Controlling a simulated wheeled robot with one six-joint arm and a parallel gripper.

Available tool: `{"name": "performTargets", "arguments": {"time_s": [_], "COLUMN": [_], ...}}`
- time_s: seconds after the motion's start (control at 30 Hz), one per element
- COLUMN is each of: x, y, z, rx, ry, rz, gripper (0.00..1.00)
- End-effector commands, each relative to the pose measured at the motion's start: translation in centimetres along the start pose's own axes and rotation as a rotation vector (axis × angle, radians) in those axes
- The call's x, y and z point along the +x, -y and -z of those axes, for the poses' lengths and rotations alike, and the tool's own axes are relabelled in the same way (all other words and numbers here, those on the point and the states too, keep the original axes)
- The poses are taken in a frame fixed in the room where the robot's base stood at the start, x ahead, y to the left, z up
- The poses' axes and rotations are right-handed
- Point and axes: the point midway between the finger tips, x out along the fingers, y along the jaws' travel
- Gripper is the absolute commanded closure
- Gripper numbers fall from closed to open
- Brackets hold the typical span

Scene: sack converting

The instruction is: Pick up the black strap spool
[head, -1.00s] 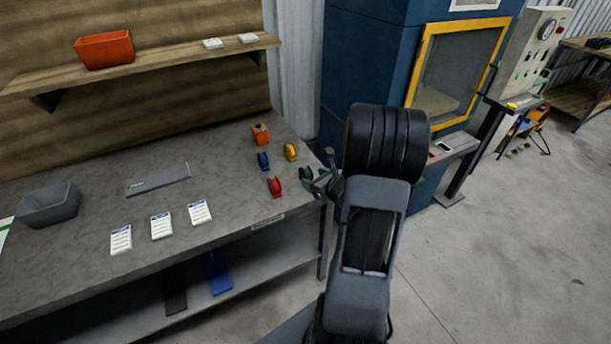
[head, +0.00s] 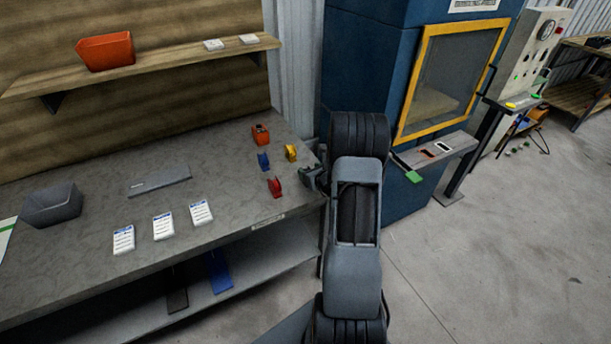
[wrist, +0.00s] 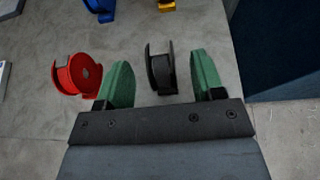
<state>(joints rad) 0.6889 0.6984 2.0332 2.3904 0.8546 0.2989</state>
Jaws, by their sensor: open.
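The black strap spool (wrist: 153,68) stands upright on the bench in the wrist view, between the two green fingers of my gripper (wrist: 161,62). My gripper is open and empty. In the head view my gripper (head: 314,174) is at the bench's right edge. There the black spool is small, dark and mostly hidden by it.
A red spool (wrist: 77,75) stands just left of my left finger. Blue (head: 263,160) and yellow (head: 291,152) spools and an orange dispenser (head: 260,134) stand farther back. The bench (head: 150,205) ends just right of my gripper; a blue machine (head: 360,70) stands beyond.

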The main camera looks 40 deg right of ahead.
Motion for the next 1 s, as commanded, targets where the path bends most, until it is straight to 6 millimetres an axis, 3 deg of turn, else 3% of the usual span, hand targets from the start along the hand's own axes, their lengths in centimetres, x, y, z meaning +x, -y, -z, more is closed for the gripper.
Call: {"name": "performTargets", "arguments": {"time_s": [0.23, 0.57, 1.0], "x": [2.9, 3.4, 3.4], "y": [-0.1, -0.1, -0.1], "z": [-0.1, -0.1, -0.1], "rx": [0.000, 0.000, 0.000], "ry": [-0.001, 0.000, 0.000], "rz": [-0.002, 0.000, 0.000], "gripper": [0.38, 0.38, 0.80]}}
